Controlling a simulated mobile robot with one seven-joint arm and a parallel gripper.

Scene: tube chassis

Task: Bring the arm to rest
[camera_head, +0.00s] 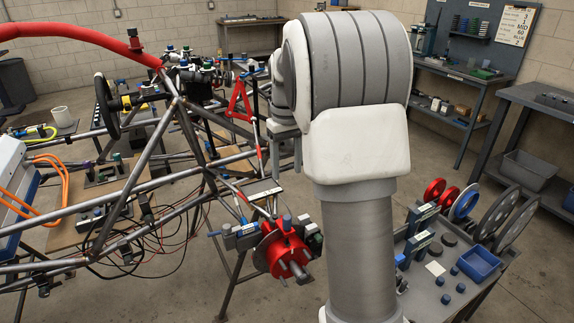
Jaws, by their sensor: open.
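My arm (350,150) rises through the middle of the camera_head view, white and grey, with its elbow bent high. My gripper (286,160) shows partly at the left of the elbow, small and pointing down, in front of the tube chassis (150,165). Its fingers are open, and I see nothing held between them. The rest of the wrist is hidden behind the elbow. A red hub (282,250) on the chassis corner is lower in the picture than the gripper. I cannot tell the gap between gripper and chassis tubes.
Workbenches (455,75) line the back and right. A red padded tube (80,30) crosses the upper left. Open floor (440,170) lies between cart and benches.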

